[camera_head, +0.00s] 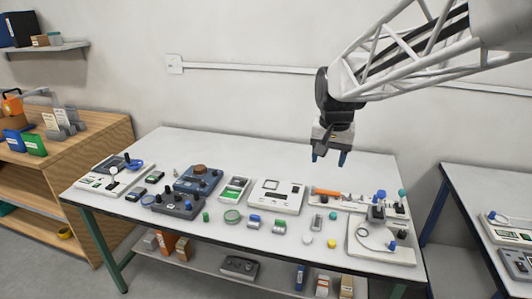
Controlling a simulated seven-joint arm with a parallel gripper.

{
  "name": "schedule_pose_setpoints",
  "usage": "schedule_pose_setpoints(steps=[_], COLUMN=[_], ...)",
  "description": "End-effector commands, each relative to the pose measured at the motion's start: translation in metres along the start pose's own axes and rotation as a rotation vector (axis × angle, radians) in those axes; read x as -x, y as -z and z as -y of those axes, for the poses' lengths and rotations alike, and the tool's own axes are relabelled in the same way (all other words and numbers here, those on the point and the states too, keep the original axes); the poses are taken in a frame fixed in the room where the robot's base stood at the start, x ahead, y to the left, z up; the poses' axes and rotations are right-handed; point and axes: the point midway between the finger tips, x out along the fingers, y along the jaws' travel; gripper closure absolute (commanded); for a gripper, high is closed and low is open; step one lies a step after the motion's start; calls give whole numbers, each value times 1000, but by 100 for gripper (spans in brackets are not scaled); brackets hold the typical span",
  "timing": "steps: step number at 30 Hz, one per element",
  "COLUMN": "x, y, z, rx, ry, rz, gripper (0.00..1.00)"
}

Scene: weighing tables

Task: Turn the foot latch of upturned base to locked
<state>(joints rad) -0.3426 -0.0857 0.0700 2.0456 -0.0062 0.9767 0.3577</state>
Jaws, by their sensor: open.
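My gripper (328,158) hangs above the back right of the white table (160,150), fingers pointing down. It is open and empty, well clear of everything on the table. Which object is the upturned base is hard to tell at this size. A flat white unit (264,204) with a dark-framed square and small dark parts lies mid-table. Another pale flat base (372,255) with a cable and a blue knob lies at the front right. No foot latch or its position can be made out.
Blue-grey and dark knobbed boxes (198,180) stand left of centre. Small cylinders and discs lie along the front, including a yellow one (331,244). Upright blue and teal knobs (402,193) stand at the right. A second table (470,190) is farther right. The table's back strip is clear.

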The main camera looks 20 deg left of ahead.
Motion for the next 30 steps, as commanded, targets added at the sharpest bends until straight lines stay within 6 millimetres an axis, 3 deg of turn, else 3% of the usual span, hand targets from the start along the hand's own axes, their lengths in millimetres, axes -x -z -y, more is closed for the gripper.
schedule_pose_setpoints(steps=[6, 15, 30], x=[-19, -50, -120], y=[36, 74, 110], z=[56, 136, 284], rx=[5, 6, 9], ry=[1, 0, -8], rz=[19, 41, 78], gripper=[43, 43, 43])
